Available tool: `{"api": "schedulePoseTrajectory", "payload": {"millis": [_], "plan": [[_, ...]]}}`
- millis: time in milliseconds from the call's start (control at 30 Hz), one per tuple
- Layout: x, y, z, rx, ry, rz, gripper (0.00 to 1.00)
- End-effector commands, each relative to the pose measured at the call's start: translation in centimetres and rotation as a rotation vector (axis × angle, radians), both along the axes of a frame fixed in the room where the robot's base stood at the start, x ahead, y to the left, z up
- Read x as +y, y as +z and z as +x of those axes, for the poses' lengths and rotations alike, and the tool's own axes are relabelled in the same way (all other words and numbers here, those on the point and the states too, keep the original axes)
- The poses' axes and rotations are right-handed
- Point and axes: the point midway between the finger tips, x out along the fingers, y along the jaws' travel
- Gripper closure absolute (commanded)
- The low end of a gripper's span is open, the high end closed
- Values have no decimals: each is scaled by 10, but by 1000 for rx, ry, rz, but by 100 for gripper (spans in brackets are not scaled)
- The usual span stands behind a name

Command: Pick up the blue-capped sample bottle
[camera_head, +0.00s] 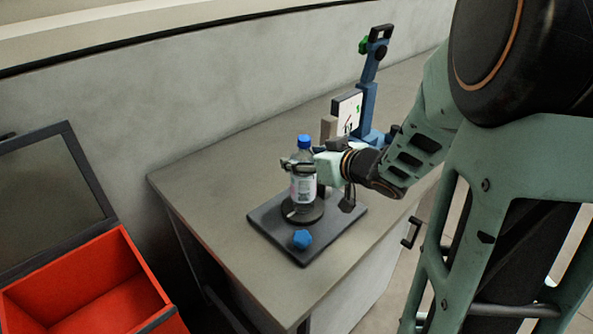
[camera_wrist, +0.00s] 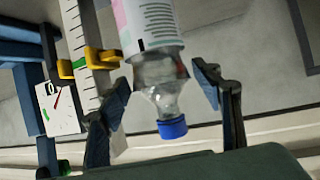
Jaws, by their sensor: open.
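The sample bottle (camera_head: 303,184) is clear with a white label and a blue cap (camera_head: 304,141). It stands upright on a round dark disc (camera_head: 301,211) on a dark base plate (camera_head: 262,222). In the wrist view the bottle (camera_wrist: 158,75) appears upside down with its blue cap (camera_wrist: 172,127) nearest my palm. My gripper (camera_head: 300,164) is at the bottle's upper part, reaching in from the right. Its fingers (camera_wrist: 165,92) are open on either side of the bottle, with a visible gap at the right finger. Contact at the left finger is unclear.
A blue knob (camera_head: 302,239) sits on the front of the plate. A blue post device with a white panel (camera_head: 347,113) stands behind my gripper. A red open bin (camera_head: 100,290) is at lower left. The left part of the bench (camera_head: 205,180) is clear.

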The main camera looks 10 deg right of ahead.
Motion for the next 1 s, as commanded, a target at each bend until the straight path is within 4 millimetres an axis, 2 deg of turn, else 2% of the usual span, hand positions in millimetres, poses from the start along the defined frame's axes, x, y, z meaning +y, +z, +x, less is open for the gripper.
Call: {"api": "schedulePoseTrajectory", "payload": {"millis": [400, 667, 1000], "plan": [[21, -21, 41, -1, 1, 1, 41], [21, -21, 43, -1, 0, 0, 41], [21, -21, 43, 0, 0, 0, 78]]}}
